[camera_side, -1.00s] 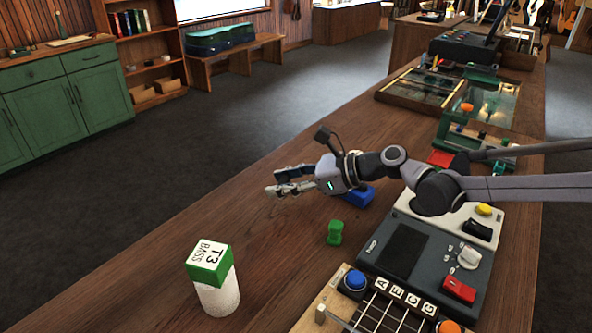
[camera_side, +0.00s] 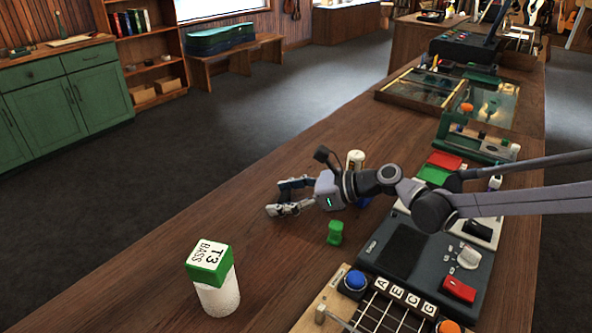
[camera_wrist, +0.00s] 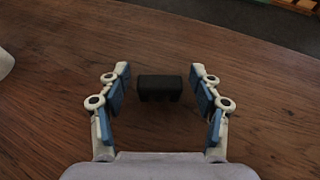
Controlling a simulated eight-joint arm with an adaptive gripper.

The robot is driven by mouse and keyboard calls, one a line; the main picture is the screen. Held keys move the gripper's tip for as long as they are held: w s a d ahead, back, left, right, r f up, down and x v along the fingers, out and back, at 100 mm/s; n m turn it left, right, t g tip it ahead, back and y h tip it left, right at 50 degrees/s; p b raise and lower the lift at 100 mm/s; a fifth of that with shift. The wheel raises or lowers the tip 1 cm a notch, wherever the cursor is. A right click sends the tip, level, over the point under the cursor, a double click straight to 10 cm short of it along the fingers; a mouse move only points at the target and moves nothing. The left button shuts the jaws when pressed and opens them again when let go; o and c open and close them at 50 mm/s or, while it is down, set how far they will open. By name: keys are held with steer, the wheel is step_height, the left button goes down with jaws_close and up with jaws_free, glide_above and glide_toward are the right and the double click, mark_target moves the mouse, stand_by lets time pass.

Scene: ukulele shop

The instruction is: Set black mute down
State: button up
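The black mute (camera_wrist: 160,88) is a small dark block in the wrist view. It lies between the two fingers of my gripper (camera_wrist: 160,74), with wood showing on both sides of it, so neither finger touches it. My gripper is open. In the side view my gripper (camera_side: 283,197) is low over the wooden bench (camera_side: 190,230), and I cannot make out the mute there. Whether the mute's underside touches the wood is hard to tell from these views.
A green block (camera_side: 335,232) stands just right of my gripper. A white cylinder with a green top (camera_side: 213,280) stands at the front left. A grey device (camera_side: 405,250) and a fretboard panel (camera_side: 375,312) are to the right. Bare bench lies left of my gripper.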

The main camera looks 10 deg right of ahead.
steer(key=shift+r, duration=0.15)
steer(key=v, duration=1.2)
steer(key=shift+w+r, duration=0.1)
steer(key=shift+d, duration=0.1)
